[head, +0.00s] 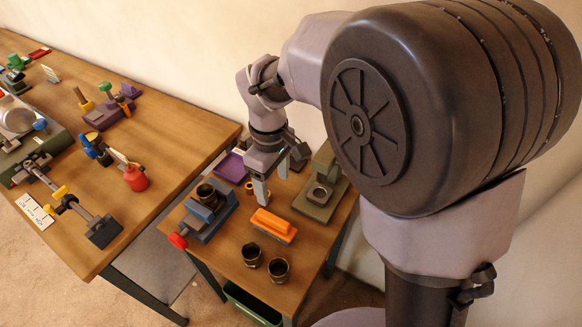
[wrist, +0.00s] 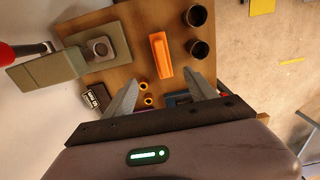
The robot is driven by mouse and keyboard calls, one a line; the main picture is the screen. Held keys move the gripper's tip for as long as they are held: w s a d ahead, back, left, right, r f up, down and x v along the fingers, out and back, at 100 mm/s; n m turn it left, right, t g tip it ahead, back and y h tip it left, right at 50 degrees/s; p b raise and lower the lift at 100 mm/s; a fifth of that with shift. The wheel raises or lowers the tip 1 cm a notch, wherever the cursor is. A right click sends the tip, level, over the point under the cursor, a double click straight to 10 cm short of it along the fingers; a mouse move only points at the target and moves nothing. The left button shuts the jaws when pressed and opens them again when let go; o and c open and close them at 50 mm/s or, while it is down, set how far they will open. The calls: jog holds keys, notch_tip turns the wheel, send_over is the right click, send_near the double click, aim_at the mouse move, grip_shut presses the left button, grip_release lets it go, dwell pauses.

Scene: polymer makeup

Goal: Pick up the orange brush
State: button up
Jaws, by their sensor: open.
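The orange brush (head: 273,225) lies on the small wooden table in the head view, with an orange body and a pale lower edge. It also shows in the wrist view (wrist: 160,55), above and between my fingers. My gripper (head: 272,185) is open and empty, above the table and behind the brush in the head view. In the wrist view its two fingers (wrist: 160,90) are spread apart, with the near end of the brush just beyond the line between the tips. I cannot tell the exact height of the fingers above the table.
Two dark cups (head: 265,262) stand in front of the brush. A blue vise-like device (head: 207,215) with a red knob is to its left, and an olive-green press (head: 322,190) to its right. Small brass rings (wrist: 146,93) lie near my fingers. A larger workbench (head: 165,135) stands at left.

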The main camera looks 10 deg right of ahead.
aim_at(273, 218)
jog(key=f+b, duration=0.2)
jog(key=f, duration=0.2)
jog(key=f+b, duration=0.1)
jog(key=f, duration=0.3)
jog(key=f+b, duration=0.2)
jog(key=f, duration=0.2)
jog(key=shift+a+f+b, duration=0.1)
jog(key=shift+a+b, duration=0.2)
jog(key=shift+a, duration=0.05)
notch_tip(273, 218, down, 6)
jog(key=b, duration=0.3)
jog(key=shift+a+r, duration=0.1)
jog(key=shift+r, duration=0.3)
jog(key=shift+c, duration=0.4)
grip_shut()
